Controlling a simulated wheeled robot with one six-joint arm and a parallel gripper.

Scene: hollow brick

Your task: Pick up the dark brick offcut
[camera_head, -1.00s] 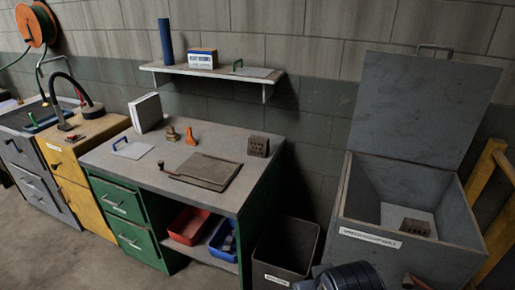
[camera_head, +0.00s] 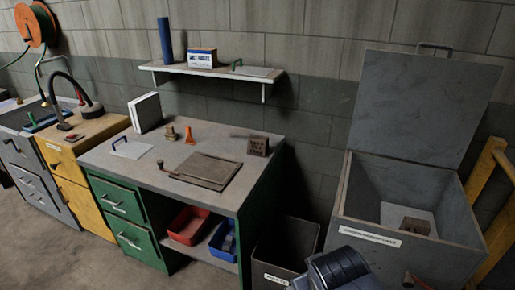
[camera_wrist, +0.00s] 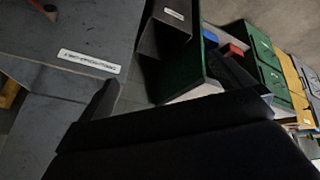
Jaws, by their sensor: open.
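Two dark brown hollow brick pieces show in the head view. One brick (camera_head: 258,146) stands on the back right of the grey workbench top (camera_head: 225,148), with holes in its face. The other brick (camera_head: 415,226) lies on a pale sheet on the floor of the open grey bin (camera_head: 372,246). I cannot tell which is the offcut. My gripper (camera_wrist: 163,72) is open and empty in the wrist view, apart from both bricks. Neither brick shows in the wrist view. In the head view my dark arm shows at the bottom, in front of the bin.
The bin's raised lid (camera_head: 420,110) stands at the back, and its walls surround the brick inside. A dark open waste bin (camera_head: 287,250) stands between bench and grey bin. A metal plate (camera_head: 208,170) and small brass and orange items sit on the bench. Yellow rails (camera_head: 485,190) stand at the right.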

